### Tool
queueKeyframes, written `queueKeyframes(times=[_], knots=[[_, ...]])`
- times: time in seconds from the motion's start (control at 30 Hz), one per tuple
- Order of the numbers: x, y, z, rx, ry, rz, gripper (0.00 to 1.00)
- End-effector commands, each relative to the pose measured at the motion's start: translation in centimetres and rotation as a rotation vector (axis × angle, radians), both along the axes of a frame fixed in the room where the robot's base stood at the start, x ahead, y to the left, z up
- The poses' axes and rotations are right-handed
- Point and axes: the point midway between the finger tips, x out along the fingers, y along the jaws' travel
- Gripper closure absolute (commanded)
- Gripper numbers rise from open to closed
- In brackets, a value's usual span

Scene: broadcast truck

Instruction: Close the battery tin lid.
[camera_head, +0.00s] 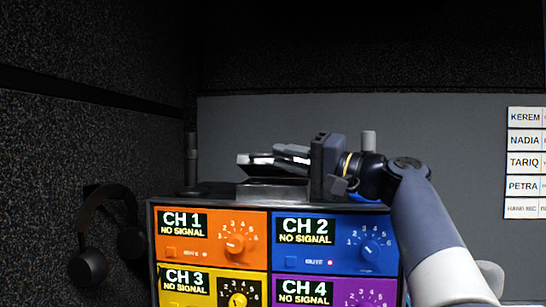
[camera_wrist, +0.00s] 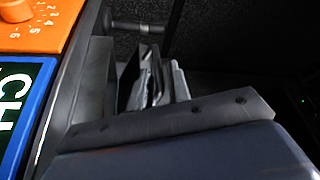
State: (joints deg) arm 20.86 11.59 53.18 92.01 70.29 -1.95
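The battery tin (camera_head: 272,191) is a low grey metal box on top of the channel rack. Its lid (camera_head: 256,159) appears as a dark, nearly level plate above the tin, with a gap between them, so it is not shut. My gripper (camera_head: 290,154) reaches in from the right, with its fingers at the lid's right part. I cannot tell if they touch or grip it. In the wrist view the tin (camera_wrist: 93,90) shows as a grey wall, and the dark lid (camera_wrist: 130,78) stands beside my fingers (camera_wrist: 168,82). The tin's inside is hidden.
The rack has an orange CH 1 panel (camera_head: 210,237), a blue CH 2 panel (camera_head: 335,243) and others below. A dark upright post (camera_head: 191,160) stands at the rack's back left. Headphones (camera_head: 105,225) hang on the left wall.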

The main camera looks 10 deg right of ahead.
Motion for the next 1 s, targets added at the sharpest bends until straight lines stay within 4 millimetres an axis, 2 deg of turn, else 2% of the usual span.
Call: queueKeyframes(times=[0.03, 0.2, 0.4, 0.63, 1.0], knots=[[-0.6, -1.0, -0.2, 0.0, 0.0, -0.005, 0.82], [-2.5, -3.3, -0.7, 0.001, -0.001, -0.005, 0.82], [-3.8, -5.0, -1.1, 0.001, 0.001, -0.003, 0.82], [-4.3, -5.5, -1.3, 0.001, 0.001, 0.0, 0.82], [-3.9, -5.0, -1.2, 0.0, 0.0, 0.002, 0.82]])
